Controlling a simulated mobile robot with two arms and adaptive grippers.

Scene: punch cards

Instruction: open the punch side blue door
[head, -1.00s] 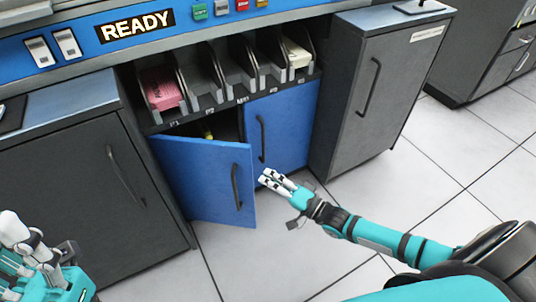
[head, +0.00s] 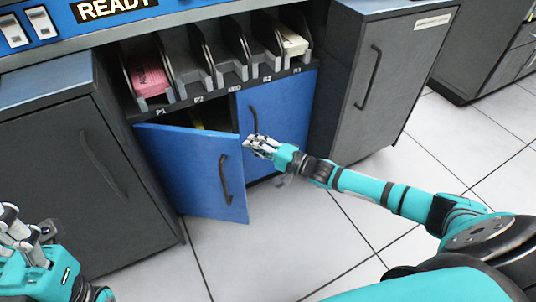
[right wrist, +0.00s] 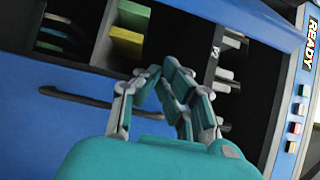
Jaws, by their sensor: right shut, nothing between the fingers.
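The left blue door (head: 190,170), below the slots labelled P1 and P2, stands partly open, its free edge swung out toward me. Its dark handle (head: 224,180) is near that edge. The right blue door (head: 288,105) is closed; its handle (head: 254,119) also shows in the right wrist view (right wrist: 85,99). My right gripper (head: 258,147) is shut and empty, just right of the open door's upper free edge, in front of the closed door. In the right wrist view its fingertips (right wrist: 160,72) point toward the dark opening. My left gripper (head: 15,225) is at the lower left, partly cut off.
Inside the opening are a yellow block (right wrist: 126,43) and a green block (right wrist: 134,16). Card slots above hold a pink stack (head: 150,80) and a cream stack (head: 293,43). Grey cabinets stand left (head: 90,190) and right (head: 385,90). The tiled floor in front is clear.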

